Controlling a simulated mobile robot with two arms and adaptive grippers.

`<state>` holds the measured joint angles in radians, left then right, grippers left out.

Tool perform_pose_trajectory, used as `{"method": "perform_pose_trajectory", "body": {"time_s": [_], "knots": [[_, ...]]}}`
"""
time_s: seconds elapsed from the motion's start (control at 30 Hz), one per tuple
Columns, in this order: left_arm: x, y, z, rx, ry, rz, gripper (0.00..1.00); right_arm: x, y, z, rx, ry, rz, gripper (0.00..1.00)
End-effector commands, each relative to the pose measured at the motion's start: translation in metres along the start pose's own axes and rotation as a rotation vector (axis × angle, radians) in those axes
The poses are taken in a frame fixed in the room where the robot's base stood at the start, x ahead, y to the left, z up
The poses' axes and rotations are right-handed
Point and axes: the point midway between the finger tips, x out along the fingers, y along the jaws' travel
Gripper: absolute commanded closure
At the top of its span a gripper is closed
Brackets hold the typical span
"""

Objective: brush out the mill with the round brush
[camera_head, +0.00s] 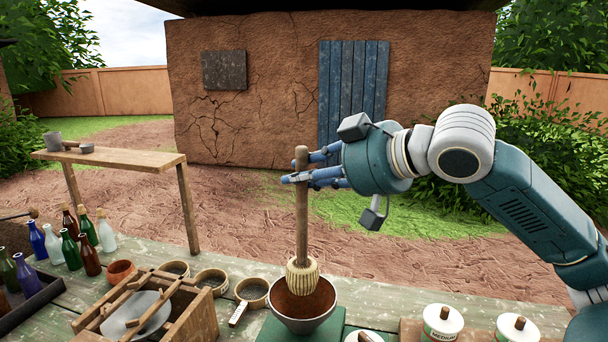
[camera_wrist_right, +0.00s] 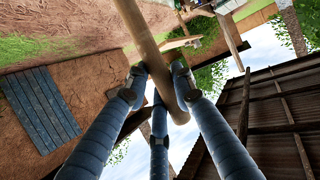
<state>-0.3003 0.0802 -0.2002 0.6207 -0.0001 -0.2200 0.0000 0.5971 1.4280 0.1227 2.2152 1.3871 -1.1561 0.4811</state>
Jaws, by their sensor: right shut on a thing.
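The round brush (camera_head: 302,220) has a long wooden handle and a pale, ribbed, rounded head (camera_head: 302,274). It stands nearly upright, its head at the mouth of a bowl (camera_head: 302,323) with reddish-brown stuff inside; I cannot tell whether the head touches the contents. My right gripper (camera_head: 297,177) is shut around the upper handle. The right wrist view also shows its fingers (camera_wrist_right: 158,88) around the handle (camera_wrist_right: 145,40). I cannot tell which thing is the mill; it may be this bowl. My left gripper is not in view.
The bowl stands on a green block (camera_head: 270,331) on the table (camera_head: 385,315). To its left are small round pots (camera_head: 252,292), a wooden frame with a grey disc (camera_head: 190,313) and several bottles (camera_head: 71,250). Lidded white jars (camera_head: 443,322) stand to the right.

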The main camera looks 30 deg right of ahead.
Motion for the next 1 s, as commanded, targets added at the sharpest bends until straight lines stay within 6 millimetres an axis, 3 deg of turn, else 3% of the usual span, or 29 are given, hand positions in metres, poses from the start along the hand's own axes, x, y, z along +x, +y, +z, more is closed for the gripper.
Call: {"method": "perform_pose_trajectory", "body": {"time_s": [0.63,0.77,1.0], "knots": [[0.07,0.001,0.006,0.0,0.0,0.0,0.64,0.027,0.0,0.066,0.0,0.0,0.0,1.0],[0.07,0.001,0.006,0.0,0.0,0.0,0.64,0.027,0.0,0.066,-0.001,0.001,0.001,1.0],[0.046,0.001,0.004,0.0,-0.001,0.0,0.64,0.018,0.0,0.043,0.0,0.001,0.0,1.0]]}}
